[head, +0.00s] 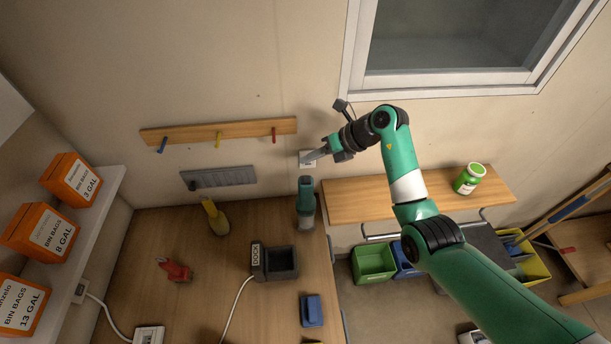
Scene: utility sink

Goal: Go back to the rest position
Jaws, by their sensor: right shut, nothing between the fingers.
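My right arm comes in from the lower right and bends at the top. My right gripper (318,156) points left, in front of the wall and a pale wall plate (307,157). Its fingers are shut with nothing between them. Below it, apart from it, a green and grey bottle-like item (305,205) stands upright on the wooden counter (180,225). My left gripper is not in view.
A charging dock (275,263), yellow item (215,216), red item (175,269) and blue block (312,310) occupy the counter. A peg rail (245,130) is on the wall. A green jar (468,178) stands on the wooden shelf (355,200), above green (374,262) and blue bins.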

